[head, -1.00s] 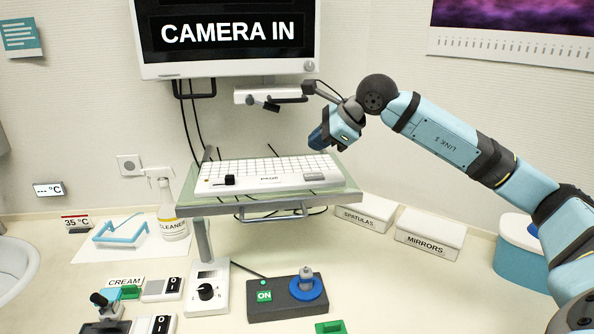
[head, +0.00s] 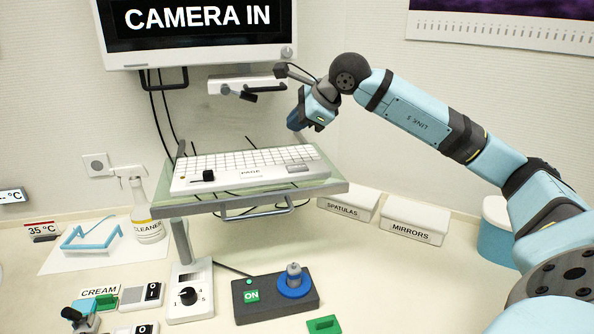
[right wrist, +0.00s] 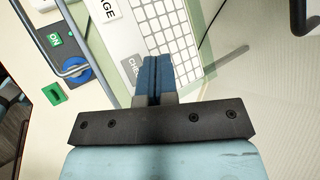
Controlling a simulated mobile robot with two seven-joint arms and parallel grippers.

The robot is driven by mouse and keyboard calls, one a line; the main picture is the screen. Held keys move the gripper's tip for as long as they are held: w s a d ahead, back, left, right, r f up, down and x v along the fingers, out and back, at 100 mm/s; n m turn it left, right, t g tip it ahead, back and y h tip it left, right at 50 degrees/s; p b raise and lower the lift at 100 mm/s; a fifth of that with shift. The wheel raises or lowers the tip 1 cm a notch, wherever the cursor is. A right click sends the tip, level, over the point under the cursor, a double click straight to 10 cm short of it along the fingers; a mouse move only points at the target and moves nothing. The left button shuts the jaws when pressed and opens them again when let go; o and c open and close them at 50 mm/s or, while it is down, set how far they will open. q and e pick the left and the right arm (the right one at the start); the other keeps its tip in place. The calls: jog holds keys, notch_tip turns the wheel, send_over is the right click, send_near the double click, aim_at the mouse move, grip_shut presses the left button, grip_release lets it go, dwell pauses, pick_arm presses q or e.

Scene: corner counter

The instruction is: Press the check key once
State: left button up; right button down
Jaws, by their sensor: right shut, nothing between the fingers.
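A white keyboard (head: 225,163) lies on a glass-topped shelf above the counter. A wide key (head: 298,168) sits at its front right end. In the right wrist view, a grey key marked "CHE…" (right wrist: 130,70) shows beside my fingers, its label partly hidden by them. My right gripper (head: 297,122) has blue fingers pointing down above the keyboard's right end. Its fingers (right wrist: 157,72) are shut together with nothing between them. I cannot tell the exact height of the fingertips over the keys. My left gripper is not in view.
A monitor reading "CAMERA IN" (head: 200,25) hangs behind the keyboard, with a bracket arm (head: 245,87) below it. A dark box with an ON button and blue knob (head: 275,296) stands on the counter below. White boxes marked SPATULAS (head: 345,203) and MIRRORS (head: 413,220) stand at right.

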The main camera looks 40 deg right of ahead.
jog(key=b, duration=0.4)
send_over(297, 168)
notch_tip(297, 168, down, 6)
jog(key=shift+f, duration=0.2)
jog(key=shift+f+b, duration=0.35)
jog(key=shift+b, duration=0.15)
jog(key=shift+f, duration=0.1)
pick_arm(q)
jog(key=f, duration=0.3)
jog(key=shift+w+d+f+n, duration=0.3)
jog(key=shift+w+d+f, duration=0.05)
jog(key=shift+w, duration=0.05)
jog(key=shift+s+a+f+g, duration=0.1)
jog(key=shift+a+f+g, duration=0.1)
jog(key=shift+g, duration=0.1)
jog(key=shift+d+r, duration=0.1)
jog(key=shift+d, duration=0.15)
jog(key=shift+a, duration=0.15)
